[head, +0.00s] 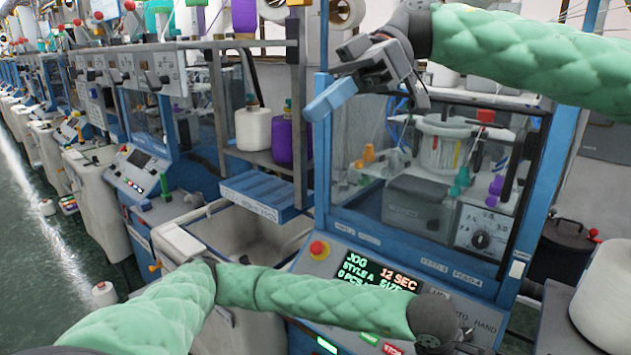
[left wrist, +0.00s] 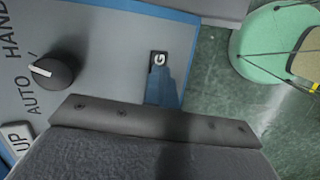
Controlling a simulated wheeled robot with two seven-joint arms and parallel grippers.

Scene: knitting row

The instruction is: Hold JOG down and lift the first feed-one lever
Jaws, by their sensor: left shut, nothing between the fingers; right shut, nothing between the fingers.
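My left gripper (left wrist: 163,92) is shut, its blue fingertip over the lower edge of a small dark JOG button (left wrist: 159,59); only the letter G shows. Whether the button is pressed in I cannot tell. In the head view the left arm crosses the front of the blue machine and its gripper is mostly out of frame. The display (head: 372,273) reads JOG, 12 SEC, STYLE A. My right gripper (head: 324,104) is shut and empty, raised in front of the machine's upper left. I cannot make out which part is the first feed-one lever.
A red emergency knob (head: 319,249) sits left of the display. A dark AUTO/HAND knob (left wrist: 54,73) is beside the JOG button. Blue posts frame the machine's window (head: 400,150). An empty grey bin (head: 240,235) stands left; a white yarn cone (head: 605,300) stands right.

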